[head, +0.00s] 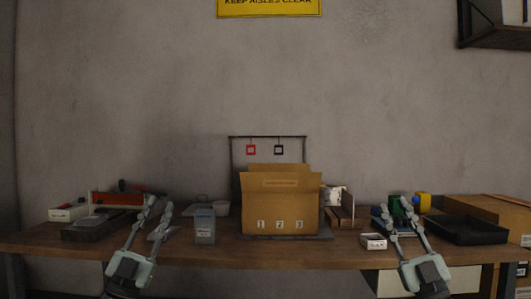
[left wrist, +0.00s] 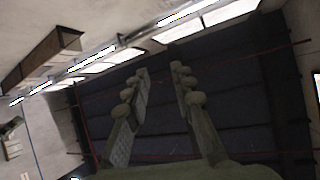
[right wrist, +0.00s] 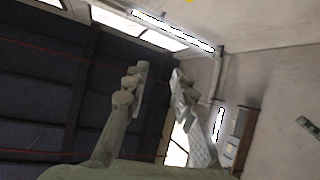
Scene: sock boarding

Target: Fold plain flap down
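A brown cardboard box (head: 280,214) stands upright at the middle of the table, marked 1, 2, 3 low on its front. In the left wrist view (left wrist: 159,75) and right wrist view (right wrist: 157,75) only walls and ceiling lie beyond the fingers.
A grey-blue container (head: 205,227) stands left of the box. A small white box (head: 373,241) lies near my right gripper. A black tray (head: 475,230) is at the right, a dark tray (head: 95,226) at the left. A frame (head: 268,137) with red and black squares stands behind the box.

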